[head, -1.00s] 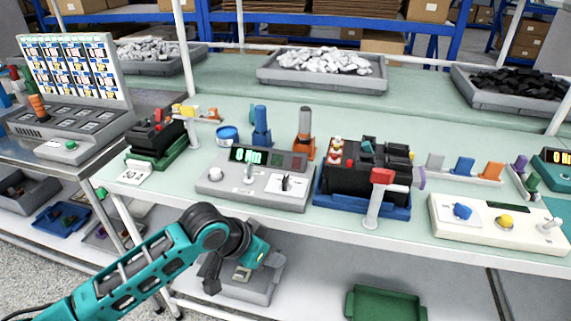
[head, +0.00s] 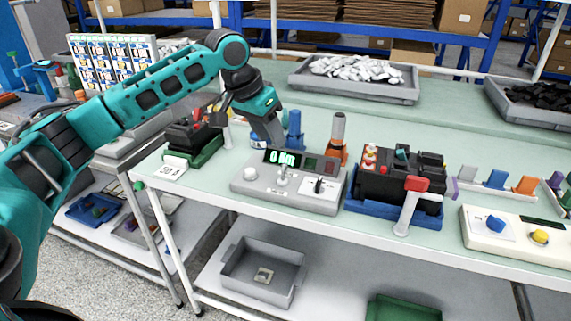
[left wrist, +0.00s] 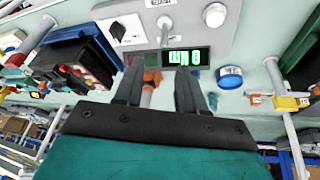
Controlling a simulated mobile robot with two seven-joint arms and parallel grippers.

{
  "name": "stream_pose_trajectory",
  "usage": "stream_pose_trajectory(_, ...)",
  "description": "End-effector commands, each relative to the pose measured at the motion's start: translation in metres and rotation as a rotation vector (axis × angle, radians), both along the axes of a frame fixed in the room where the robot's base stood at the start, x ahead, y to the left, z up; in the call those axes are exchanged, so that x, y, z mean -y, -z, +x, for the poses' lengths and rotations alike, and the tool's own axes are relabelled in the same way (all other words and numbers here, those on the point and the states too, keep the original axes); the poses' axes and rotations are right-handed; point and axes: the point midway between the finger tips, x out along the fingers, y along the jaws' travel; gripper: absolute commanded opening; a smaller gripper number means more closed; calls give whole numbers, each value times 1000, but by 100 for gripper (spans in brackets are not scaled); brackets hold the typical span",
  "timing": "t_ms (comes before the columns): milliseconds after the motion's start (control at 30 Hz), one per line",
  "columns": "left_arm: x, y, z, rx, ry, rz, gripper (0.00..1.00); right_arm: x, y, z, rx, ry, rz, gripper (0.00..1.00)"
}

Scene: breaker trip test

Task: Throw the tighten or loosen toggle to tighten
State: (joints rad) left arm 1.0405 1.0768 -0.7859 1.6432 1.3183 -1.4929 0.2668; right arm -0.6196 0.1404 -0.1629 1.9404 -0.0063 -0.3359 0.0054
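A grey torque tester (head: 240,188) with a lit green display (head: 280,157) stands on the table. A small metal toggle lever (head: 282,178) stands up between a white knob (head: 250,174) and a black switch (head: 319,186) on a white plate. The labels are too small to read. The toggle (left wrist: 165,28) also shows at the top of the left wrist view. My left gripper (head: 273,142) is above the tester's back edge, pointing down, in front of part of the display. In the left wrist view its two fingers (left wrist: 158,78) are apart and empty, short of the toggle. My right gripper is out of view.
A black breaker unit in a blue tray (head: 375,208) with a red-topped lever (head: 410,205) stands right of the tester. Blue and orange drivers (head: 338,140) stand behind it. A green-based device (head: 190,150) is to the left. A grey bin (head: 262,275) sits below.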

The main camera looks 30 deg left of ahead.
Motion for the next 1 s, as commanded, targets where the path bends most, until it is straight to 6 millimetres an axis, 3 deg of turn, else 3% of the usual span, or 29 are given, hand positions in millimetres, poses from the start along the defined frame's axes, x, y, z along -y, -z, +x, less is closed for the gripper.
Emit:
stream_pose_trajectory(100, -9, -10, 1, 3, -26, -13, 40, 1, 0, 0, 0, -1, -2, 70)
stream_pose_trajectory(233, -9, -2, 4, 0, -29, -16, 40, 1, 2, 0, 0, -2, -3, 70)
stream_pose_trajectory(700, 5, 82, 37, 1, -27, -15, 40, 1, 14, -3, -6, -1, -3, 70)
stream_pose_trajectory(1000, 9, 106, 47, 4, -28, -14, 40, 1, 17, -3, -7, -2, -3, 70)
